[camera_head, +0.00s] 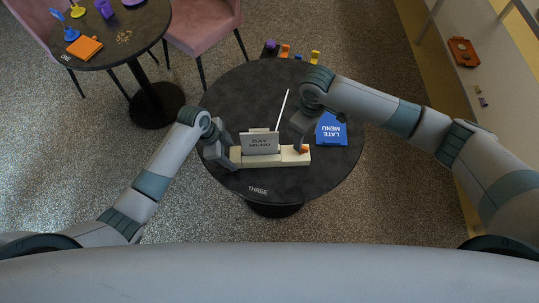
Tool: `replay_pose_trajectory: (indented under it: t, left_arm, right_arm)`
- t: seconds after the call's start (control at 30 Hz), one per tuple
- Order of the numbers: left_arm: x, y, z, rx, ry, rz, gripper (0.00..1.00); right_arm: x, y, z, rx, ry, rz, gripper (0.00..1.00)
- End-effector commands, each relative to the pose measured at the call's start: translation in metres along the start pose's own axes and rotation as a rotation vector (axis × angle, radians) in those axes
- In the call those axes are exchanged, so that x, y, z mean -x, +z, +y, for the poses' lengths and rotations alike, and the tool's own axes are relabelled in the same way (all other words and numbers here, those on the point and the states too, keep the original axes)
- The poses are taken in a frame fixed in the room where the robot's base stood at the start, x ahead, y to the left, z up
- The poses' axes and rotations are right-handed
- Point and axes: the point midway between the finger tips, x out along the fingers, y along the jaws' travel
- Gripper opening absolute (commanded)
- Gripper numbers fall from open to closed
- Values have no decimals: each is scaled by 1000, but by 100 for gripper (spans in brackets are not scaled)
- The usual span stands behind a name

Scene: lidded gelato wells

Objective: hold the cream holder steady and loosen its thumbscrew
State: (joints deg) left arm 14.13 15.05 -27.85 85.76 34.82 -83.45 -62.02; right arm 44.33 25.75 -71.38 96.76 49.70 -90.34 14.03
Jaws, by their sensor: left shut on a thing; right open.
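The cream holder (262,161) lies on the dark round table, with a grey card reading "DAY MENU" (259,143) standing upright in it. My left gripper (233,156) is shut on the left end of the holder. A small orange thumbscrew (304,149) shows at the holder's right end. My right gripper (300,143) is open at that end, right by the thumbscrew. Its fingers partly hide the thumbscrew, and I cannot tell whether they touch it.
A blue "LATE MENU" card (331,129) lies on the round table (310,186) right of the holder. A thin white stick (282,109) is behind it. Small coloured things (285,51) sit past the far edge. The table's front, marked "THREE", is clear.

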Motion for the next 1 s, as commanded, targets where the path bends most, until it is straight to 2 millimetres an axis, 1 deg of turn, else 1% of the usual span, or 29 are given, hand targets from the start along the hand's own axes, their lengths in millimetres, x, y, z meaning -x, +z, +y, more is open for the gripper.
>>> replay_pose_trajectory:
  t: [0.1, 0.3, 0.5, 0.67, 1.0]
  left_arm:
    - [0, 0, 0, 0, 0, 0, 23]
    - [0, 0, 0, 0, 0, 0, 23]
    - [0, 0, 0, 0, 0, 0, 23]
    - [0, 0, 0, 0, 0, 0, 23]
    - [0, 0, 0, 0, 0, 0, 23]
  right_arm:
    - [-15, 0, 0, -1, 0, -2, 48]
    - [-38, 0, -1, 0, -1, -1, 48]
    - [-51, 0, 0, 0, 0, 0, 48]
    - [-56, 0, 0, 1, 0, 1, 48]
    - [-56, 0, 0, 1, 1, 1, 48]
